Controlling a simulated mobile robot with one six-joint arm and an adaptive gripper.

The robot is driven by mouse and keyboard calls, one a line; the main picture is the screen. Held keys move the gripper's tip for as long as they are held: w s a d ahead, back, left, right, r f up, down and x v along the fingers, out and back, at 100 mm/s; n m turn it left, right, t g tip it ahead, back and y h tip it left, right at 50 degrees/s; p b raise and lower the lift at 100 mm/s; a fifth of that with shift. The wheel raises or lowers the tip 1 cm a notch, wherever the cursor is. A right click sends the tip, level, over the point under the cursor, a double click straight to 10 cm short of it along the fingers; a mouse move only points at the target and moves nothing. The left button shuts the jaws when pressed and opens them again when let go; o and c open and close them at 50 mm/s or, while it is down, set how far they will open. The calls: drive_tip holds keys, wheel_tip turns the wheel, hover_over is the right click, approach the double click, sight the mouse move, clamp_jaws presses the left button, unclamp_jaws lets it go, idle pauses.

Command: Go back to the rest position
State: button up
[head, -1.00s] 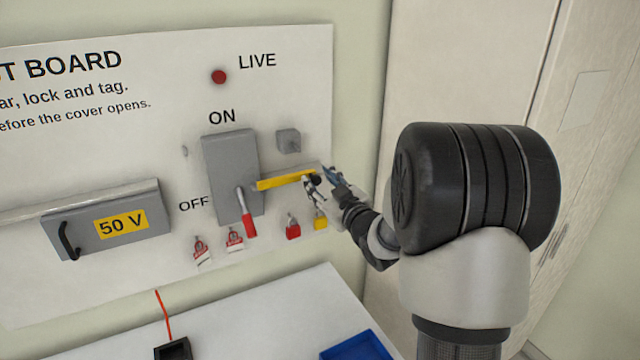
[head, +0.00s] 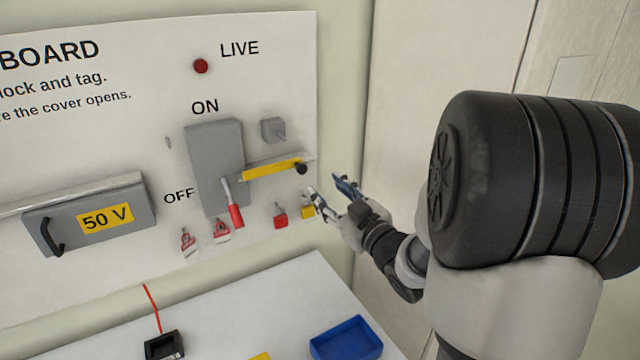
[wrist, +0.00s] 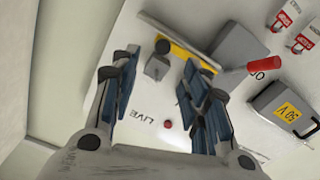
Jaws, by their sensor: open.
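My gripper (head: 331,194) is open and empty in the head view, right of the panel's edge. It is clear of the black knob (head: 301,169) at the end of the yellow bar (head: 268,170). In the wrist view my open blue-padded fingers (wrist: 158,72) have nothing between their tips but a view of the panel. The grey switch box (head: 215,150) has its red handle (head: 236,215) pointing down. The rest position itself is not marked in view.
The white panel (head: 100,170) carries a red lamp (head: 201,66), the 50 V cover (head: 145,200) and several hanging padlocks and tags. A bench (head: 300,285) below holds a blue tray (head: 346,338) and a black device (head: 164,345).

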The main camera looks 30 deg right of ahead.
drive_tip(key=shift+s, duration=0.5)
drive_tip(key=s+a+f+m+g, duration=0.1)
drive_tip(key=s+a+f+g, duration=0.2)
drive_tip(key=s+a+g, duration=0.3)
drive_tip(key=s+a+f+m+g+b, duration=0.1)
drive_tip(key=s+a+f+m+g, duration=0.1)
drive_tip(key=s+a+g, duration=0.5)
drive_tip(key=s+a, duration=0.6)
drive_tip(key=s, duration=0.6)
drive_tip(key=shift+s+f+m, duration=0.3)
drive_tip(key=shift+s+f, duration=0.05)
drive_tip(key=shift+f, duration=0.05)
drive_tip(key=shift+c, duration=0.2)
idle(0.3)
